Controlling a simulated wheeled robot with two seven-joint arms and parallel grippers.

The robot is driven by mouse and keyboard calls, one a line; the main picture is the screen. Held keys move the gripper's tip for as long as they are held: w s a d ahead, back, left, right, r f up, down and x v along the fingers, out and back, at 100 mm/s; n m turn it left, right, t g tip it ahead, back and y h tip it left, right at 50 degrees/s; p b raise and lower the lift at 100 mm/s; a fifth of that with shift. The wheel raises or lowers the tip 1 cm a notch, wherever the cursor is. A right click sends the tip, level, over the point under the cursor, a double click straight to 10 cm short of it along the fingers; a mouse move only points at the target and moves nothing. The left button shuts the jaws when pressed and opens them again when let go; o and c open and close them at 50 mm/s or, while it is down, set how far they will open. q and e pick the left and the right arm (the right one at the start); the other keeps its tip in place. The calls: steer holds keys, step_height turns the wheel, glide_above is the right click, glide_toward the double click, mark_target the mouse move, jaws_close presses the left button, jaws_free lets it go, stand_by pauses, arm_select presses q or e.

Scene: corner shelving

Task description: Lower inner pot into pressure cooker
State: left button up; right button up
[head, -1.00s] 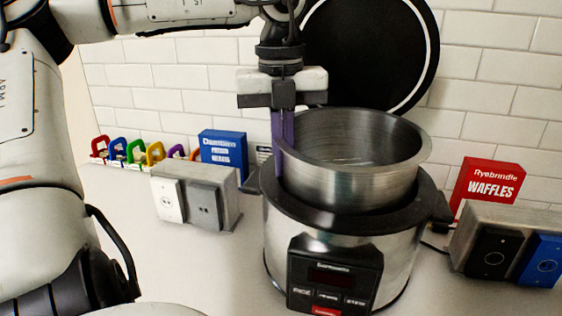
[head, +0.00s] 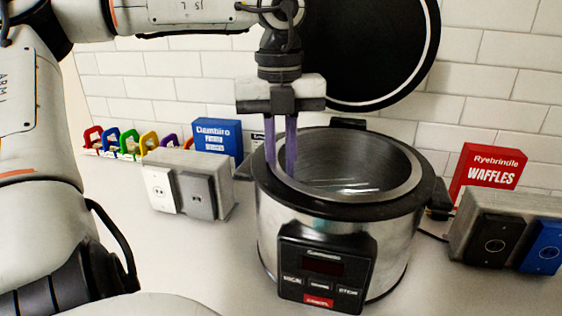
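The pressure cooker (head: 393,262) is a steel body with a black rim and a front control panel, standing on the counter. The steel inner pot (head: 400,195) sits down inside it, upright, with its rim close to the cooker's black rim; most of its outer wall is hidden. The round black lid (head: 370,50) stands raised behind the cooker. My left gripper (head: 281,168) points down at the pot's left rim. Its two purple fingers are apart, with a clear gap; the right one reaches inside the pot and the left one is near the rim's outer side. My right gripper is out of view.
A grey switch box (head: 222,170) stands left of the cooker, with a blue box (head: 218,138) and several colored padlocks (head: 112,140) behind it. A red waffles box (head: 488,168) and another switch box (head: 465,210) stand at right. A tiled wall (head: 500,55) closes the back.

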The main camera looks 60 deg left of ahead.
arm_select(q)
steer(key=shift+s+a+r, duration=0.1)
steer(key=shift+s+a, duration=0.1)
steer(key=shift+s, duration=0.05)
step_height(320, 180, up, 10)
steer(key=shift+r+p, duration=0.15)
steer(key=shift+p, duration=0.15)
stand_by(0.3)
steer(key=shift+w, duration=0.15)
stand_by(0.6)
